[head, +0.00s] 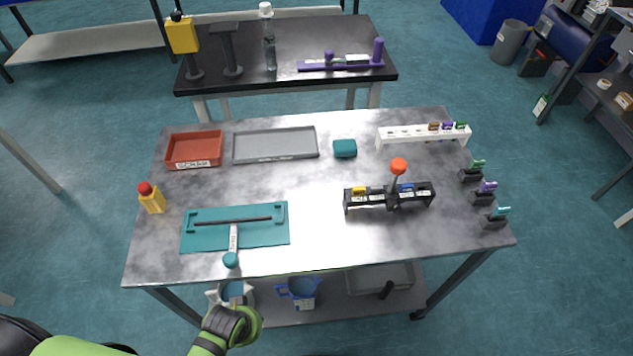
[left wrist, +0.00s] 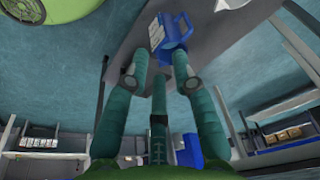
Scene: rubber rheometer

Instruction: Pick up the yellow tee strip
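A small yellow piece (head: 358,190), possibly the yellow tee strip, sits at the left end of a black rack (head: 388,203) on the table's right half. Its shape is too small to make out. My left gripper (head: 232,293) is low in front of the table's front edge, far from the rack. A blue jug (left wrist: 170,32) shows beyond the fingertips. My right gripper is not in view.
A red-knobbed lever (head: 398,167) rises at the black rack. A white rack (head: 383,139) with coloured pieces stands behind it; small black holders (head: 483,198) stand to the right. A teal mat (head: 270,236) lies at the front left. The table's middle front is clear.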

